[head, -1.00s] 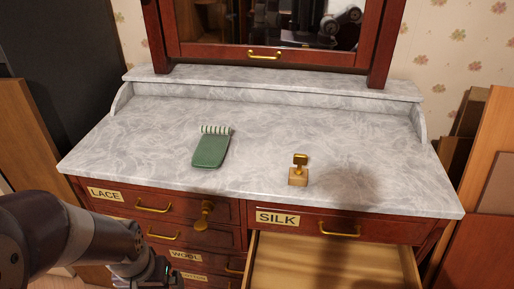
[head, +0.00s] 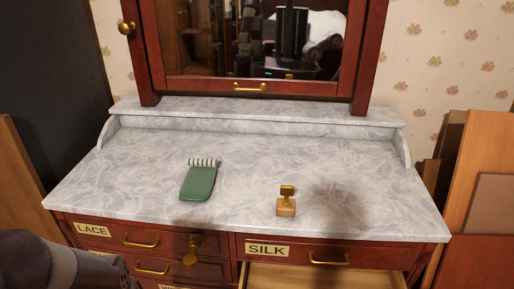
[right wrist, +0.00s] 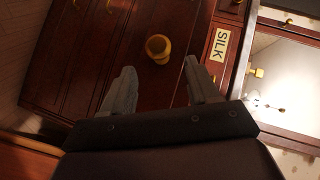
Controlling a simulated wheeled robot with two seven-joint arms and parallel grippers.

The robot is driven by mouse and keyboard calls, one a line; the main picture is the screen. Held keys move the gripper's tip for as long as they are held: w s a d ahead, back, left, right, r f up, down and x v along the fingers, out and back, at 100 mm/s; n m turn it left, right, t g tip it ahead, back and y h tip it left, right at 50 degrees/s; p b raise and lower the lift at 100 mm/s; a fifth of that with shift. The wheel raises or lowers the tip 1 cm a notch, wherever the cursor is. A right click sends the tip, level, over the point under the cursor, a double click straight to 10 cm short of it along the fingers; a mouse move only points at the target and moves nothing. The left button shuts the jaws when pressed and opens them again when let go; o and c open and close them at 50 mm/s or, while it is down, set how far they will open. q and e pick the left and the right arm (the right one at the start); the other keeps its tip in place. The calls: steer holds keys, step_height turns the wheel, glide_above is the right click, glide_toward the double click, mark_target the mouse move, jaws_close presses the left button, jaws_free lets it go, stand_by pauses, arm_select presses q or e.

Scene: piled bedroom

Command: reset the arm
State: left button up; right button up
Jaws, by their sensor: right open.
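My left arm (head: 62,266) shows at the bottom left of the head view, in front of the dresser. Its gripper is out of the picture. My right gripper (right wrist: 158,86) shows in the right wrist view with its two fingers apart and nothing between them. It faces the dark red dresser front, with a brass knob (right wrist: 158,48) beyond the fingers and the SILK label (right wrist: 220,45) just past the right finger. My right arm does not show in the head view.
The SILK drawer (head: 320,276) stands open at the front right. On the marble top (head: 240,165) lie a green brush-like object (head: 198,183) and a small brass-and-wood stamp-like object (head: 286,203). A mirror (head: 250,40) stands behind. Wooden boards (head: 480,180) lean at right.

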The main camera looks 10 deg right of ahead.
steer(key=s+d+f+m+g+h, duration=0.1)
steer(key=s+d+f+g+h, duration=0.3)
steer(key=s+d+f+g, duration=0.25)
steer(key=d+r+n+g, duration=0.1)
steer(key=d+r+g, duration=0.7)
steer(key=w+a+r+n+h, duration=0.2)
steer(key=w+a+r, duration=0.1)
steer(key=w+r, duration=0.65)
steer(key=w+a+r+n+t+h, duration=0.1)
steer(key=w+a+r+n, duration=0.2)
steer(key=w+a+r, duration=0.4)
steer(key=w+a+r+n+t, duration=0.25)
steer(key=w+a, duration=0.25)
steer(key=a, duration=0.4)
step_height(320, 180, up, 12)
steer(key=a+n+p, duration=0.1)
steer(key=p, duration=1.1)
steer(key=shift+w+a, duration=0.2)
steer(key=shift+w, duration=0.05)
